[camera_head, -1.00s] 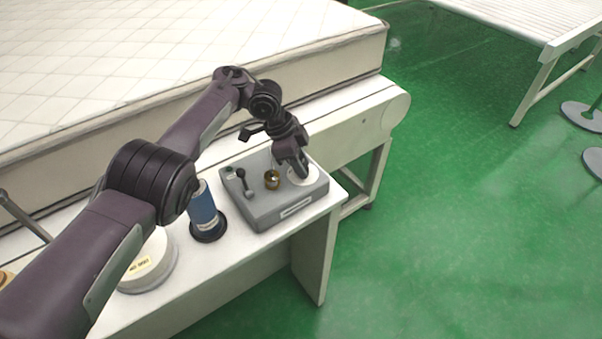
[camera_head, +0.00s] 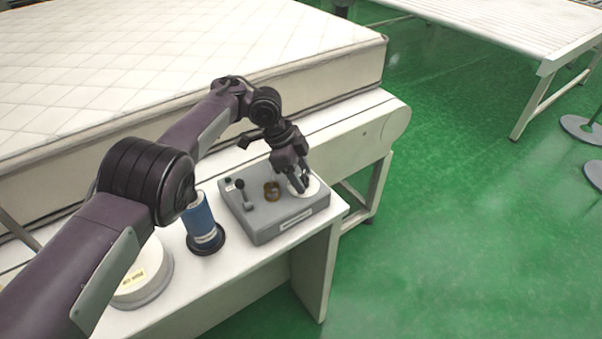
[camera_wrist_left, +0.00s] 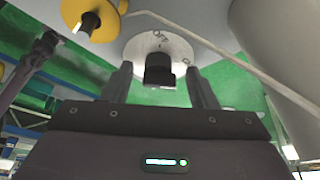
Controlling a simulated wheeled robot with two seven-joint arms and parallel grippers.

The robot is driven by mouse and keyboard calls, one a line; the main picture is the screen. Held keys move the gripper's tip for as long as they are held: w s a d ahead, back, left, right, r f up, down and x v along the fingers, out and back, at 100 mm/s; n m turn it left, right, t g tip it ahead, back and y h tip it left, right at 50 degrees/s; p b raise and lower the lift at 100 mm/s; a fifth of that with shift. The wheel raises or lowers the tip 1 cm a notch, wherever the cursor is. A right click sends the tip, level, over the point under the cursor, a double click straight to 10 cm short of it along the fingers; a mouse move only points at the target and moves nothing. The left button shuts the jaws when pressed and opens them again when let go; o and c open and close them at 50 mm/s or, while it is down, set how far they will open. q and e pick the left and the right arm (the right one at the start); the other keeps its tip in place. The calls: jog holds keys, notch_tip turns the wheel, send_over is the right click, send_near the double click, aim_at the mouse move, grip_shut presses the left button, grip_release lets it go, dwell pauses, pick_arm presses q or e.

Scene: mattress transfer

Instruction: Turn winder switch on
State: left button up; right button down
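The winder (camera_head: 262,232) is a grey box on the white table, with a lever (camera_head: 241,192), a brass round part (camera_head: 271,191) and a white disc (camera_head: 313,186) on its top. In the left wrist view the white disc (camera_wrist_left: 180,48) carries a black switch knob (camera_wrist_left: 159,68). My left gripper (camera_head: 299,187) points down over the disc. In the left wrist view my left gripper (camera_wrist_left: 159,75) is open, its fingers either side of the knob with a gap on each side. In the head view the fingers hide the knob. My right gripper is not in view.
A blue spool (camera_head: 202,222) on a dark base stands left of the winder. A round white object with a yellow label (camera_head: 143,283) sits nearer. A mattress (camera_head: 180,60) lies behind. Green floor (camera_head: 450,220) is open at the right.

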pick_arm(q)
jog(key=shift+r, duration=0.25)
jog(key=p+v, duration=0.4)
jog(key=v, duration=0.3)
jog(key=shift+r, duration=0.15)
jog(key=shift+a, duration=0.15)
